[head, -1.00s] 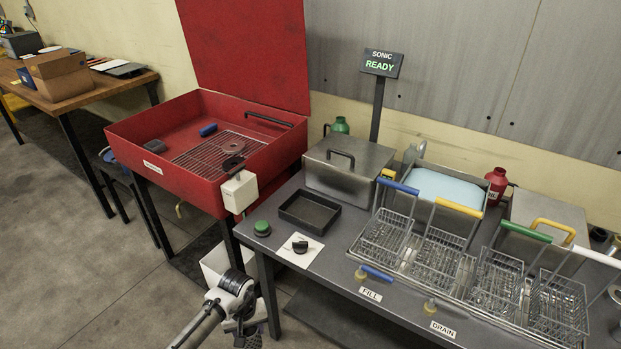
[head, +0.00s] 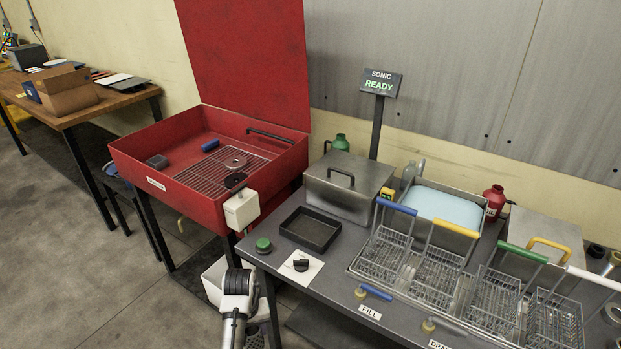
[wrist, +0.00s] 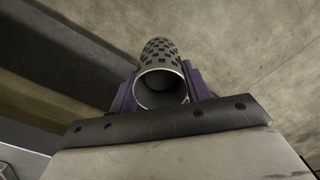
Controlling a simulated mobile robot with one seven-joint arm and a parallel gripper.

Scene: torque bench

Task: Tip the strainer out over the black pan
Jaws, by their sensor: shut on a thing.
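The strainer (wrist: 160,52) is a grey perforated cylinder with a bright round rim, seen in the wrist view. Its open mouth faces the wrist camera and its perforated body points away. My gripper (wrist: 160,88) is shut on it, with a purple finger on each side. I cannot make out what is inside the strainer. In the head view my arm hangs in front of the bench's left end, and my gripper is mostly hidden there. The black pan (head: 322,245) is a shallow rectangular tray on the bench, beyond my arm and to its right. It looks empty.
A black knob on a white plate (head: 306,277) and a green button (head: 263,245) sit near the pan. A red wash basin (head: 141,186) stands left, with a white box (head: 241,211) on its corner. Wire baskets (head: 384,254) fill the bench's right. A lidded steel tank (head: 330,197) stands behind the pan.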

